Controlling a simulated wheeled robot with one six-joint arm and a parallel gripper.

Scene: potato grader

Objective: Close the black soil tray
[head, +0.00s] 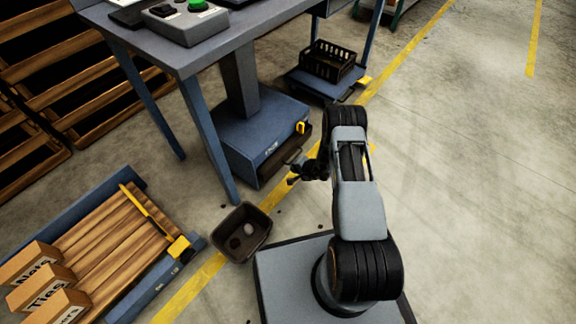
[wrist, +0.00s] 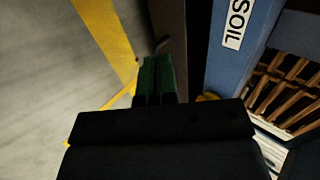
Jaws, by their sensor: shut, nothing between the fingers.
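The blue box (head: 262,135) under the table carries a SOIL label, which also shows in the wrist view (wrist: 236,25). The dark soil tray (head: 284,160) sticks out of the box's right side, so it stands partly open. In the wrist view the tray's dark side (wrist: 172,35) lies just past my fingers, next to the blue box wall. My gripper (head: 293,180) is at the tray's outer end, shut and empty. In the wrist view its green-tipped fingers (wrist: 155,78) are together near a thin grey bar. I cannot tell whether they touch the tray.
A dark bin (head: 225,248) with a few lumps stands on the floor near the table leg (head: 211,140). A blue-edged pallet (head: 130,290) with boxes lies at left. A black crate (head: 318,66) stands behind the box. The floor at right is clear.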

